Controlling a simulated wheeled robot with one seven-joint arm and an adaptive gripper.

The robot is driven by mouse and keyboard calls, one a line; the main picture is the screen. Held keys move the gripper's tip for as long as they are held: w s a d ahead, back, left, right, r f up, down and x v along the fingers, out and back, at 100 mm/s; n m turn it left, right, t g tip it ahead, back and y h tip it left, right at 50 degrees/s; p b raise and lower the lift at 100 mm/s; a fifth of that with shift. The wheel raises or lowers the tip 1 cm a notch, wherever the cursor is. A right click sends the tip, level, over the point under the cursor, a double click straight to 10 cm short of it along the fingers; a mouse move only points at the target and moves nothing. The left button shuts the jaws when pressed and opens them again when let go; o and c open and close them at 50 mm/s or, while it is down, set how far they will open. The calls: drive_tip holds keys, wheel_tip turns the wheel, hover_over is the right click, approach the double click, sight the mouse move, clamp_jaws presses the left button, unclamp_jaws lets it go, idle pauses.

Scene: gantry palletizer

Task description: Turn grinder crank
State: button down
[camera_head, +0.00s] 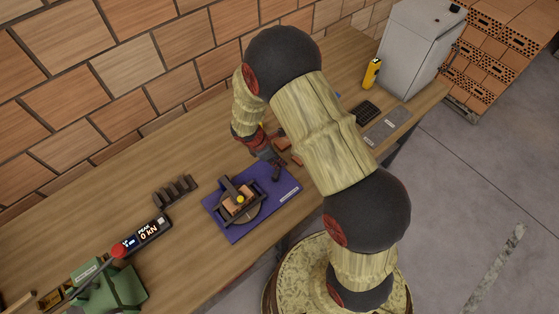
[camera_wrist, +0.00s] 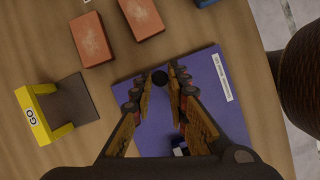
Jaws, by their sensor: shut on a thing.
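The grinder (camera_head: 238,207) is a dark round rig on a purple base plate (camera_head: 217,229), with an orange-brown block and a yellow knob at its middle. A dark upright crank handle (camera_head: 276,173) stands at the plate's upper right. In the wrist view its black round knob (camera_wrist: 183,74) shows at my fingertips, above the purple plate (camera_wrist: 232,118). My gripper (camera_head: 273,160) is shut on the crank handle; in the wrist view the gripper (camera_wrist: 174,86) reaches in from below.
Orange bricks (camera_wrist: 91,39) and a yellow GO gauge (camera_wrist: 36,117) lie beside the plate. A dark rack (camera_head: 175,190), a display box (camera_head: 148,232) and a green device (camera_head: 108,292) are to the left. A brick wall (camera_head: 150,70) runs behind the table.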

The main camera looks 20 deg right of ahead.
drive_tip(key=shift+w+a+n, duration=0.15)
drive_tip(key=shift+n, duration=0.15)
drive_tip(key=c, duration=1.8)
unclamp_jaws()
drive_tip(key=shift+o, duration=0.3)
drive_tip(key=v, duration=1.2)
drive_tip(key=shift+s, duration=0.2)
